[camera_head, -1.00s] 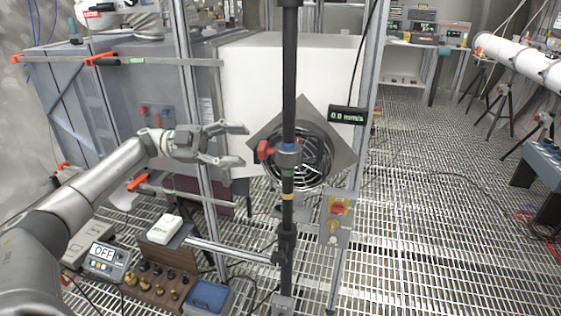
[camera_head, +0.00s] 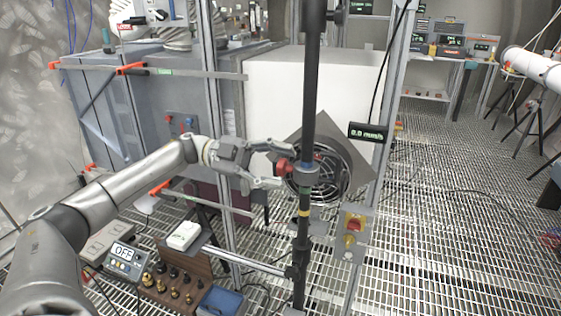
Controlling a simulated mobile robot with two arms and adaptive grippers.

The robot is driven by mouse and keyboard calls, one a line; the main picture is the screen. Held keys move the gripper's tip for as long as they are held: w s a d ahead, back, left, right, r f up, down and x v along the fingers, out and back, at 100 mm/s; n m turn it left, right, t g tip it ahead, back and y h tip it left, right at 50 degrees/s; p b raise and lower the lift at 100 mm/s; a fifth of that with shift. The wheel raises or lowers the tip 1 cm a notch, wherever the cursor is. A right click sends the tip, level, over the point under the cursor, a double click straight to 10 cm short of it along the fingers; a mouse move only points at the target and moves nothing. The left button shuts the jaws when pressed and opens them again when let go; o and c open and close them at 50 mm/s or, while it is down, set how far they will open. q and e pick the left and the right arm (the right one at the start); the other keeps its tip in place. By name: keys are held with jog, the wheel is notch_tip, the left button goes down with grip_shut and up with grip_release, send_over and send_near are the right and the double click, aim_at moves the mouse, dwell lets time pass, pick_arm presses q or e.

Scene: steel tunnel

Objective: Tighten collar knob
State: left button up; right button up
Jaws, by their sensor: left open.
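The red collar knob (camera_head: 283,166) sticks out to the left from a grey collar (camera_head: 307,174). The collar is around a black upright pole (camera_head: 311,100), in front of a round fan with a dark grille (camera_head: 330,172). My left gripper (camera_head: 278,165) comes in from the left and is open. Its two fingers point right, one above and one below the knob in the picture. I cannot tell whether either finger touches the knob. My right gripper is not in view.
Clamp bars with orange ends (camera_head: 150,71) stick out left of the pole. A wooden rack of brass fittings (camera_head: 172,285), a meter reading OFF (camera_head: 126,262) and a blue bin (camera_head: 219,301) lie below. A box with a red and yellow switch (camera_head: 353,226) stands right.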

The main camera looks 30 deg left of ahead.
pick_arm(q)
jog(key=shift+d, duration=0.25)
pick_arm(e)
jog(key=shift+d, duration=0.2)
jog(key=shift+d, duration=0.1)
pick_arm(q)
jog(key=c, duration=1)
jog(key=shift+c, duration=0.2)
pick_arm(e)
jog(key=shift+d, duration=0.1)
pick_arm(q)
jog(key=shift+f, duration=0.1)
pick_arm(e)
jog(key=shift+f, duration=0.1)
